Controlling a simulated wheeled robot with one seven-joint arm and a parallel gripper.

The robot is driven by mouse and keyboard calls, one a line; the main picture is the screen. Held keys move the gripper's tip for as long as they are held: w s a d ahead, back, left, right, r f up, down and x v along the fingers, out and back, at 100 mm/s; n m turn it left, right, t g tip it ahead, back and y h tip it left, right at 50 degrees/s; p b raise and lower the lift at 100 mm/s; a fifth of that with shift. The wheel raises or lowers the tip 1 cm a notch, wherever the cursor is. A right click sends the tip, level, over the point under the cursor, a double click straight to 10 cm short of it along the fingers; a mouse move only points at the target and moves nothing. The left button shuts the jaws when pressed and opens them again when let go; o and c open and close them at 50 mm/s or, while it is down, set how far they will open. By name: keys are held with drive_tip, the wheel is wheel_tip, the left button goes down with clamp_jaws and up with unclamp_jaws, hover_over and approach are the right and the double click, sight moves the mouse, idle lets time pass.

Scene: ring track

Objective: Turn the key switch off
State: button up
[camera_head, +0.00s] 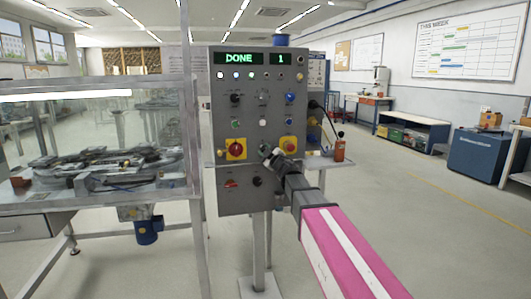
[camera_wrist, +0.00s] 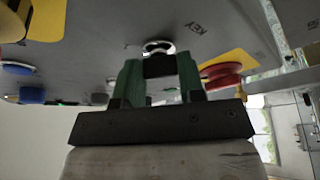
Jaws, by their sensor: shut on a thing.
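The grey control panel (camera_head: 217,115) stands on a post in the middle of the head view. The key switch (camera_wrist: 152,45) shows as a silver ring on the panel face in the wrist view, beside an upside-down KEY label (camera_wrist: 195,28). My gripper (camera_wrist: 159,70) has its green fingers on both sides of the black key (camera_wrist: 159,67) at that ring, shut on it. In the head view my gripper (camera_head: 270,155) reaches the panel's middle and covers most of the switch. Which way the key is turned I cannot tell.
The display (camera_head: 252,58) reads DONE 1. A glass-sided bench (camera_head: 100,190) stands at left. Open floor (camera_head: 430,230) lies right.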

drive_tip(key=shift+r+n+g, duration=0.1)
drive_tip(key=shift+n+g, duration=0.8)
drive_tip(key=shift+n, duration=1.35)
drive_tip(key=shift+r+n+g, duration=0.1)
drive_tip(key=shift+n+g, duration=0.8)
drive_tip(key=shift+n, duration=1.35)
drive_tip(key=o, duration=0.9)
drive_tip(key=shift+o, duration=0.2)
drive_tip(key=shift+d, duration=0.15)
drive_tip(key=v, duration=1)
drive_tip(key=shift+s, duration=0.35)
drive_tip(key=shift+d, duration=0.2)
